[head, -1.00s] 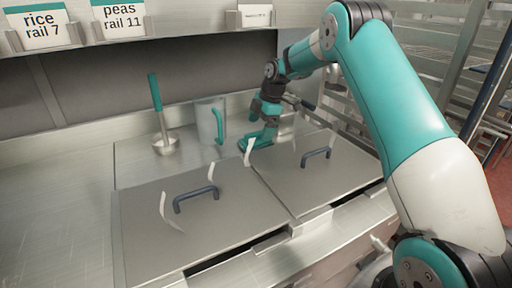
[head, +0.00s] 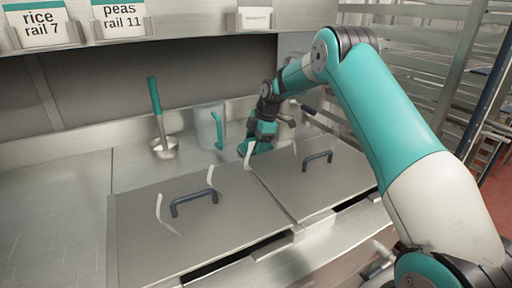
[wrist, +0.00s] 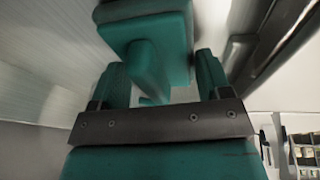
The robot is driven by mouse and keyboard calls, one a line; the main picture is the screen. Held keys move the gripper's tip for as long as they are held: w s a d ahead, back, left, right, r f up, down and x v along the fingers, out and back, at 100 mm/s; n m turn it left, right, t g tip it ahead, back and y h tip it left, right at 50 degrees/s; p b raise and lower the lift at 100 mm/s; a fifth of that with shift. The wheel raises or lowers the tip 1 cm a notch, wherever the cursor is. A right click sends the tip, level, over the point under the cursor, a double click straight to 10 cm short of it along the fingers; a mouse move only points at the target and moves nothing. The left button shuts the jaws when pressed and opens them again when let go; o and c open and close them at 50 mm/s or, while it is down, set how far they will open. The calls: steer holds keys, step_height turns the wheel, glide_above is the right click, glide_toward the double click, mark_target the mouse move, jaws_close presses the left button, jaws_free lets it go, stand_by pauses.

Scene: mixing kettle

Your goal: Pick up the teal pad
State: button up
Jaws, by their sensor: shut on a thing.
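The teal pad (wrist: 150,18) shows at the top of the wrist view as a teal block with a narrower teal part reaching down between my fingers. My gripper (wrist: 160,75) is shut on that narrower part. In the head view my gripper (head: 264,132) points down behind the two lids, right of the metal jug. The teal pad (head: 259,148) shows small below it, partly hidden by the fingers and a pale strip. I cannot tell from these views whether the pad touches the surface.
Two flat metal lids with dark handles, left (head: 194,200) and right (head: 317,160), lie in front. A metal jug (head: 207,125) with a teal handle and a teal-handled ladle (head: 164,146) stand behind them. Pale curved strips rise near the lids. The left counter is clear.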

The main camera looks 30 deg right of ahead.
mark_target(256, 138)
step_height(256, 138, up, 10)
steer(key=shift+r, duration=0.1)
stand_by(0.4)
